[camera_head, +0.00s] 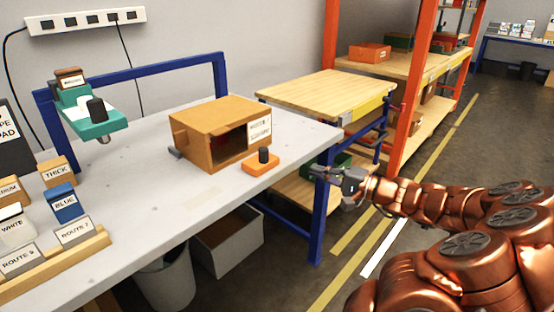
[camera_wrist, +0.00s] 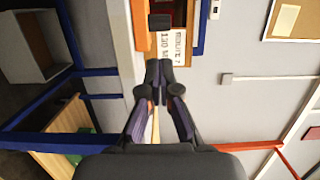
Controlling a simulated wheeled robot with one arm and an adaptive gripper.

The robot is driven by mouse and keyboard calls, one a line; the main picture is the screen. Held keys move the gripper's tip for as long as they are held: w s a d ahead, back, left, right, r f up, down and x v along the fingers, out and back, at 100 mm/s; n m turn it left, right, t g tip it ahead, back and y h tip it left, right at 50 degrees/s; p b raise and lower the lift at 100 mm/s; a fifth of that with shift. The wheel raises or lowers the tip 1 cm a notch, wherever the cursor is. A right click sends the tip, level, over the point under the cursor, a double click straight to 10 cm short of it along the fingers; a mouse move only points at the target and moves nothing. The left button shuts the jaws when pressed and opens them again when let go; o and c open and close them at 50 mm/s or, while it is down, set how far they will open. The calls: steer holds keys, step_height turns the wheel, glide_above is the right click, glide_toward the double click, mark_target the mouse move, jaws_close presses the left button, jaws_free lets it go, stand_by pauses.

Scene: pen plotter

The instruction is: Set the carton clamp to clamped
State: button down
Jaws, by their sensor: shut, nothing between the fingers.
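The brown carton (camera_head: 190,122) stands on the grey bench with its open side toward the front right and a white label on it. The carton clamp, an orange block (camera_head: 258,166) with an upright black knob (camera_head: 263,155), sits at the carton's front right corner near the bench edge. In the wrist view the black knob (camera_wrist: 160,21) shows ahead of the fingers, with a white label (camera_wrist: 160,45) near it. My gripper (camera_head: 316,171) is right of the clamp, beyond the bench edge, and apart from it. Its fingertips (camera_wrist: 159,68) are together and empty.
A teal device (camera_head: 92,124) with a black knob stands at the bench's left. Labelled blocks, including a blue block (camera_head: 63,207), stand at the front left. A blue frame leg (camera_head: 320,222) is below my gripper. A wooden-topped table (camera_head: 325,93) is behind.

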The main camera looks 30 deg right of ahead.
mark_target(277, 158)
steer(key=b+x, duration=0.1)
steer(key=x, duration=1.2)
steer(key=shift+a, duration=0.1)
